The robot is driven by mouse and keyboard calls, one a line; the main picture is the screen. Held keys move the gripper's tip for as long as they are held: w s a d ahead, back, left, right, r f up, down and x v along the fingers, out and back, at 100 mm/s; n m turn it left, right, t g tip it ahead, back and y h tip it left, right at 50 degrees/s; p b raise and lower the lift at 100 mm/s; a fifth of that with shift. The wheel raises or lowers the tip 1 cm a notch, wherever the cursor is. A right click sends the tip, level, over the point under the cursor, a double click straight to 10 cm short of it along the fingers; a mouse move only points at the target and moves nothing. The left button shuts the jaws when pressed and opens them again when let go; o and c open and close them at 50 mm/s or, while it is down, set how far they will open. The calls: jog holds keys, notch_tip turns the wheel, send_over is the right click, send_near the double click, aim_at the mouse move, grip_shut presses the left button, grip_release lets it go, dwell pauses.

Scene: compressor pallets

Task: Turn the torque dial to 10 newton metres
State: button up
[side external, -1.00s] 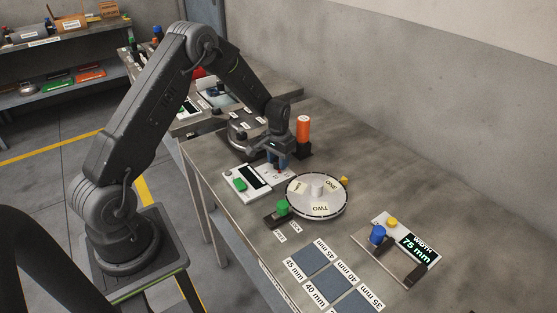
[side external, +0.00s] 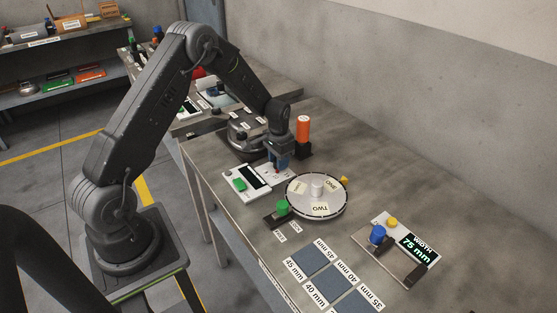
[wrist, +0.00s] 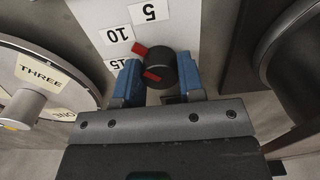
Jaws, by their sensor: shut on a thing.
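The torque dial (wrist: 160,68) is a small black knob with red marks on its left side, on a white panel (wrist: 92,14). Labels reading 5 (wrist: 149,12), 10 (wrist: 117,35) and 15 (wrist: 115,63) lie in an arc around its upper left. The upper red mark points up-left, roughly between 10 and 5; the exact reading is unclear. My gripper (wrist: 160,82) has its two blue fingers shut on the dial from both sides. In the side external view my gripper (side external: 278,164) points down at the panel and hides the dial.
A white round turntable (side external: 316,212) with labels stands just right of the panel. A green button (side external: 240,185) and dark display (side external: 258,176) lie on the panel's left. An orange cylinder (side external: 303,128) stands behind my gripper. A width unit reading 75 mm (side external: 417,249) is farther right.

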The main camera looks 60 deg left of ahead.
jog(key=o, duration=0.9)
notch_tip(320, 180, up, 14)
jog(key=shift+f, duration=0.1)
